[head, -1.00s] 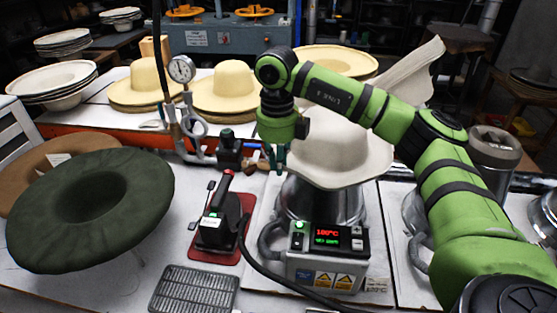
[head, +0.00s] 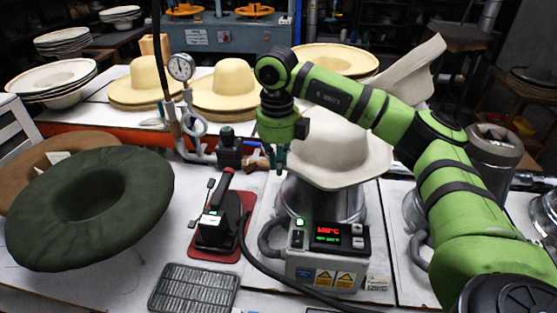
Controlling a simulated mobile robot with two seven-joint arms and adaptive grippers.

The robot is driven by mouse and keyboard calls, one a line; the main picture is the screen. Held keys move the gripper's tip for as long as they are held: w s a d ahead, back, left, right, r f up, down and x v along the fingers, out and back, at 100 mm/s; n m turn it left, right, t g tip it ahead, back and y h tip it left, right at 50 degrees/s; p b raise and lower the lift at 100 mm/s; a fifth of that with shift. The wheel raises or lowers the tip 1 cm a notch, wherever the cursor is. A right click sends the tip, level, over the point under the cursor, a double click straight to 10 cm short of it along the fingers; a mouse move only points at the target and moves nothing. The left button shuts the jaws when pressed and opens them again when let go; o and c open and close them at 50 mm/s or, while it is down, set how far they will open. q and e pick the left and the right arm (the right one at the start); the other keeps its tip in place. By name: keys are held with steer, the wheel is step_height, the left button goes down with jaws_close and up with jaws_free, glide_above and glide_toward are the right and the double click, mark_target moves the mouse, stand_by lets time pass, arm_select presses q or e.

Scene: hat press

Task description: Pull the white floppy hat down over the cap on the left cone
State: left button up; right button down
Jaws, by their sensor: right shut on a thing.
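The white floppy hat (head: 340,160) sits tilted over a metal cone (head: 322,203) behind the control box, its brim rising high to the upper right behind my right arm. The cone's top and any cap on it are hidden under the hat. My right gripper (head: 276,157) points down at the hat's left edge and is shut on the brim there; its fingertips are small and dark in this view. My left gripper is not in view.
A control box (head: 328,252) with a lit display stands before the cone. A black iron (head: 218,222) rests on a red pad to the left. A dark green hat (head: 92,208) fills the left front. Straw hats (head: 223,88) stand behind. A second metal cylinder (head: 492,150) is at right.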

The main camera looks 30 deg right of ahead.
stand_by(0.4)
steer(key=c, duration=1.2)
jaws_free()
steer(key=shift+r, duration=0.1)
step_height(320, 180, up, 7)
steer(key=p, duration=0.5)
steer(key=shift+r, duration=0.15)
